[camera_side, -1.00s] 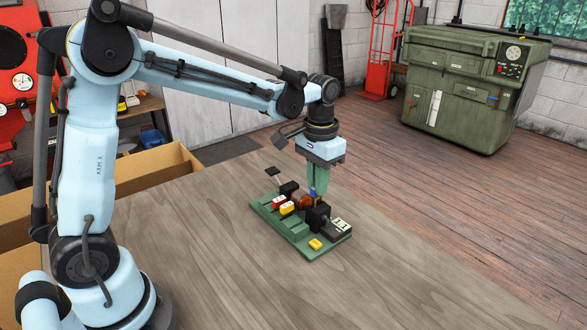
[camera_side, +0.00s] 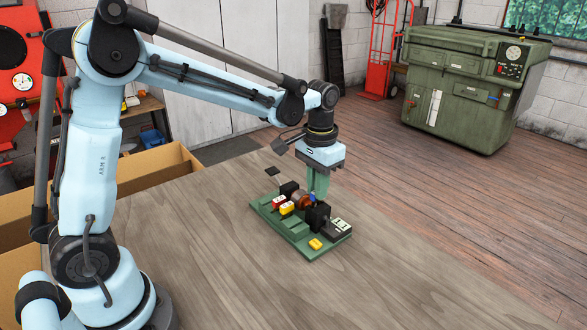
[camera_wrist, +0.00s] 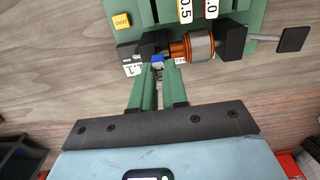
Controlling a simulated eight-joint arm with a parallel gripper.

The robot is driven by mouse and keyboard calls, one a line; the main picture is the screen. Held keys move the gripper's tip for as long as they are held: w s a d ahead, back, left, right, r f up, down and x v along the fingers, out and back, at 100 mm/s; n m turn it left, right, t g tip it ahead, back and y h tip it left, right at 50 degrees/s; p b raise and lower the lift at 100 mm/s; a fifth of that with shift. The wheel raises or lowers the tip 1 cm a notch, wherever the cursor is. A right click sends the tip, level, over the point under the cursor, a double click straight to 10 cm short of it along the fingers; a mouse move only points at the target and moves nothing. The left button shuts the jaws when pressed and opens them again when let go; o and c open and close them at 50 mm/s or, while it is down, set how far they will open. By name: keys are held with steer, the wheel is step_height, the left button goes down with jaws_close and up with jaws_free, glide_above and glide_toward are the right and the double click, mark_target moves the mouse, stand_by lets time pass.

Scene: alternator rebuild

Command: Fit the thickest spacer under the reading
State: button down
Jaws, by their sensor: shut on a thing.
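My gripper (camera_side: 317,192) (camera_wrist: 158,74) is shut on a small blue spacer (camera_wrist: 158,59), which also shows in the side view (camera_side: 313,197). The spacer is at the gap between the dark block (camera_side: 318,216) and the copper-coloured rotor (camera_side: 304,201) (camera_wrist: 195,47); I cannot tell how deep it sits. The gauge display (camera_side: 341,225) (camera_wrist: 132,70) seems to read 1.1, partly cut by shadowed parts in the wrist view. A red spacer marked 1.0 (camera_wrist: 211,9) (camera_side: 278,202) and a yellow one marked 0.5 (camera_wrist: 185,11) (camera_side: 287,208) sit in the green fixture (camera_side: 297,229).
A yellow ZERO button (camera_wrist: 122,20) (camera_side: 315,244) is on the fixture's near end. A handle with a black pad (camera_wrist: 291,39) (camera_side: 272,171) sticks out at the other end. The wooden table around the fixture is clear. Open cardboard boxes (camera_side: 150,165) stand at the left.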

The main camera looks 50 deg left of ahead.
steer(key=shift+f, duration=0.6)
steer(key=shift+f, duration=0.2)
stand_by(0.8)
steer(key=c, duration=1.1)
jaws_free()
steer(key=shift+r, duration=0.1)
steer(key=shift+r, duration=3.9)
steer(key=shift+s, duration=0.1)
